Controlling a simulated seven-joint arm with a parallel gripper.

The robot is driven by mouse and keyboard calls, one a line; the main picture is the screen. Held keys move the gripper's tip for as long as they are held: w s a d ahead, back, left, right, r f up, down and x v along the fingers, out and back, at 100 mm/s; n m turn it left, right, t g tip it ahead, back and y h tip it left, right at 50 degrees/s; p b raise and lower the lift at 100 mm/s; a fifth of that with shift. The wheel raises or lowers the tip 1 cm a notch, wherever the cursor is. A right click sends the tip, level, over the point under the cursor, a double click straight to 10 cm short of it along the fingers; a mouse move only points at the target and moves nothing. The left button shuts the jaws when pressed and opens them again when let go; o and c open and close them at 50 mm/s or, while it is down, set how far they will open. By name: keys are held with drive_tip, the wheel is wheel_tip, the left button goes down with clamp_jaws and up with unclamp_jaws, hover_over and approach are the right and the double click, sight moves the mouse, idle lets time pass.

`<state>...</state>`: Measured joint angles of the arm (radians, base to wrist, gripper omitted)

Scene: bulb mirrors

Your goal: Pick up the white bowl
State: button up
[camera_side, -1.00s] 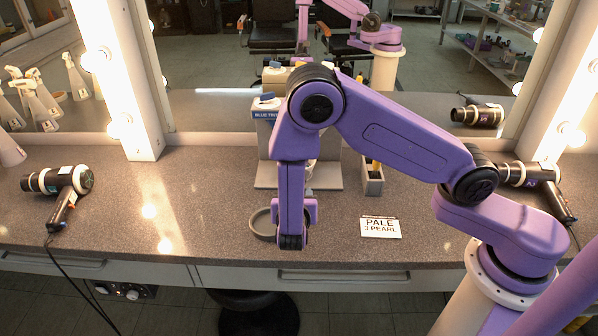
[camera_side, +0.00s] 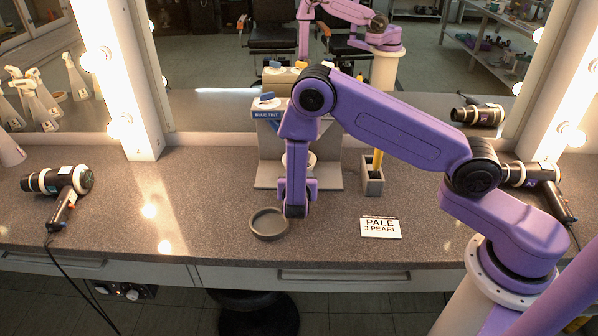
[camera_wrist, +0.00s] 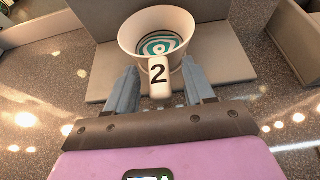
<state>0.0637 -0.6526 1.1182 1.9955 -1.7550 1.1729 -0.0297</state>
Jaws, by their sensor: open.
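In the wrist view the white bowl (camera_wrist: 178,27) stands on a beige-grey stand base. It has a teal and white spiral pattern inside and a white tab marked 2 (camera_wrist: 158,78) on its near side. My gripper (camera_wrist: 160,66) is open, with one grey finger on each side of the tab. I cannot tell whether the fingers touch it. In the side view my arm and wrist hide most of the bowl, and the fingertips are hidden too.
A shallow grey round dish (camera_side: 268,224) lies just left of my wrist. The stand (camera_side: 328,174) with a blue label rises behind. A narrow grey holder (camera_side: 372,184) and a PALE 3 PEARL card (camera_side: 380,227) are to the right. Hair dryers (camera_side: 62,182) lie at both sides.

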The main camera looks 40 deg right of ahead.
clamp_jaws()
drive_tip(key=shift+r, duration=0.1)
